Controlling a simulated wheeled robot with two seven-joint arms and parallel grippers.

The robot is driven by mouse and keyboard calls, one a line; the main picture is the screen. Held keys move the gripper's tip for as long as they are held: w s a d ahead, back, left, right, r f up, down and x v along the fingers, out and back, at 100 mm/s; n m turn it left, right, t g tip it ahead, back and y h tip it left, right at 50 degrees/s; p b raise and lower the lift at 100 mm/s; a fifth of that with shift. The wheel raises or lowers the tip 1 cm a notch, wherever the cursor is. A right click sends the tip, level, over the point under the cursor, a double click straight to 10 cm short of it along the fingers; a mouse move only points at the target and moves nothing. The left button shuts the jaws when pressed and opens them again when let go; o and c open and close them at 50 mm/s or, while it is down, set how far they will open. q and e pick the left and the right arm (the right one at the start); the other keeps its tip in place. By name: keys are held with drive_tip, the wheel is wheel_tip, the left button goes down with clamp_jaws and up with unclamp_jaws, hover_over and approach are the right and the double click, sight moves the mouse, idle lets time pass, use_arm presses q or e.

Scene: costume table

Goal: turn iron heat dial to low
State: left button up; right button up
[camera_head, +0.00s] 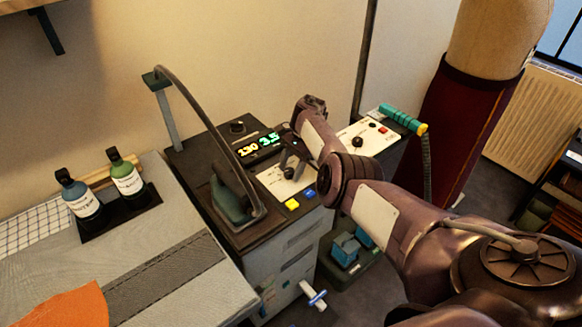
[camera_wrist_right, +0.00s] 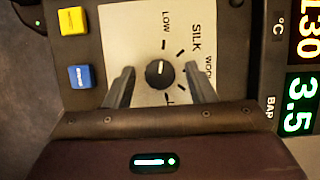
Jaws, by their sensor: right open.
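The iron heat dial (camera_wrist_right: 158,74) is a round black knob on a white panel (camera_wrist_right: 120,40). Its white mark points up in the right wrist view, toward the LOW label (camera_wrist_right: 167,22). SILK and a partly cut WOOL label follow clockwise. My right gripper (camera_wrist_right: 160,70) is open, with one finger on each side of the dial and visible gaps between; contact is not seen. In the head view my right gripper (camera_head: 291,163) is over the same panel, partly hiding the dial. The iron (camera_head: 234,196) stands left of the panel on the station. My left gripper is out of view.
A lit display (camera_head: 258,145) reads 130 and 3.5 behind the panel. Yellow (camera_wrist_right: 71,21) and blue (camera_wrist_right: 79,77) buttons lie close by. A second control panel (camera_head: 366,138) with a teal handle (camera_head: 400,118) stands right. Two bottles (camera_head: 80,197) (camera_head: 127,174) stand on the left board.

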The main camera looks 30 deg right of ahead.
drive_tip(key=v, duration=0.7)
drive_tip(key=shift+r+b, duration=0.3)
drive_tip(key=shift+r, duration=0.1)
drive_tip(key=shift+d, duration=0.15)
